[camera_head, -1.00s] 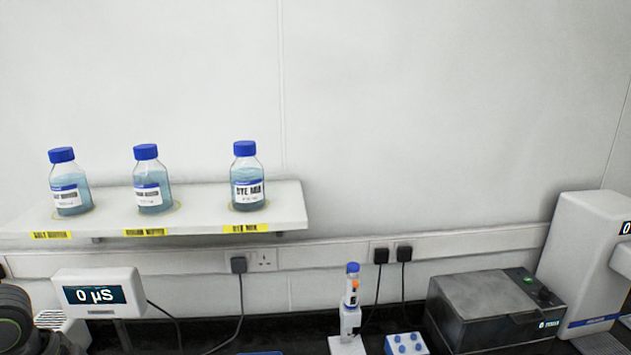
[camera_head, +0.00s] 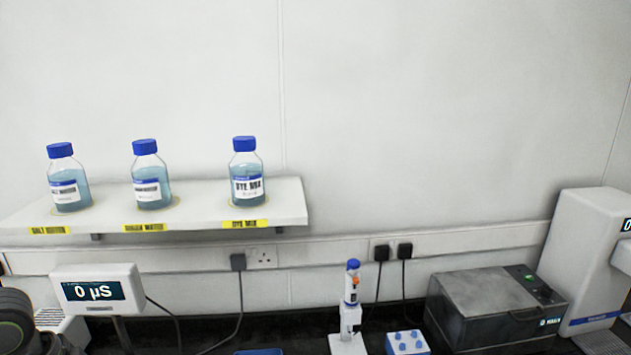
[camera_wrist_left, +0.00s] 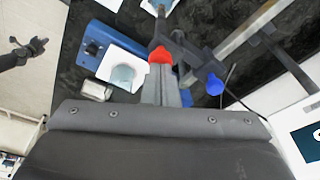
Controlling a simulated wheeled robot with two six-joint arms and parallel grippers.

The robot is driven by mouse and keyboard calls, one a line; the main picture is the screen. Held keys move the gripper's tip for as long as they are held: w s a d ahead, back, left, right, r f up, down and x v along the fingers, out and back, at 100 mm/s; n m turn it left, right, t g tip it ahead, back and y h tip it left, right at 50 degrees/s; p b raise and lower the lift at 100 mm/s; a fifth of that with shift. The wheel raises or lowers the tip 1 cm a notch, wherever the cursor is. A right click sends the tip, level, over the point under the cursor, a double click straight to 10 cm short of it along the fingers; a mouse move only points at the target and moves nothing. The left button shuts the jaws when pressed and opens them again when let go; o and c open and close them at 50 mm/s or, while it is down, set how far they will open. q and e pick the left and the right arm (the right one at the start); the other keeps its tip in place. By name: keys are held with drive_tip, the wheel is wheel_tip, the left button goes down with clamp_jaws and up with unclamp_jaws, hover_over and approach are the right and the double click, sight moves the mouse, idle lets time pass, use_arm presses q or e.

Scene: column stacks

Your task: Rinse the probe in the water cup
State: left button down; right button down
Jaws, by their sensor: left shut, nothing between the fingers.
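My left gripper (camera_wrist_left: 163,88) is shut and empty in the left wrist view, its grey fingers pointing up the picture. A red-tipped part (camera_wrist_left: 161,56) shows at the finger ends; I cannot tell whether it touches them. A pale round vessel (camera_wrist_left: 123,76), perhaps the water cup, sits on a white square just left of the fingers. A blue-ended part (camera_wrist_left: 214,85), possibly the probe, hangs by a dark holder to their right. The meter (camera_head: 97,291) reads 0 µS in the head view; its screen also shows in the wrist view (camera_wrist_left: 307,142).
A shelf (camera_head: 290,205) carries three blue-capped bottles (camera_head: 247,175). A pipette on a stand (camera_head: 350,310), a small blue-dotted block (camera_head: 407,342) and a grey box machine (camera_head: 492,305) stand along the back wall. A blue device (camera_wrist_left: 92,45) lies beside the vessel.

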use_arm(q)
drive_tip(key=shift+f+b, duration=1.7)
drive_tip(key=shift+f, duration=0.9)
wheel_tip(320, 180, up, 5)
drive_tip(key=p, duration=0.5)
drive_tip(key=shift+p, duration=0.3)
drive_tip(key=shift+r+p, duration=0.3)
drive_tip(key=shift+r, duration=0.75)
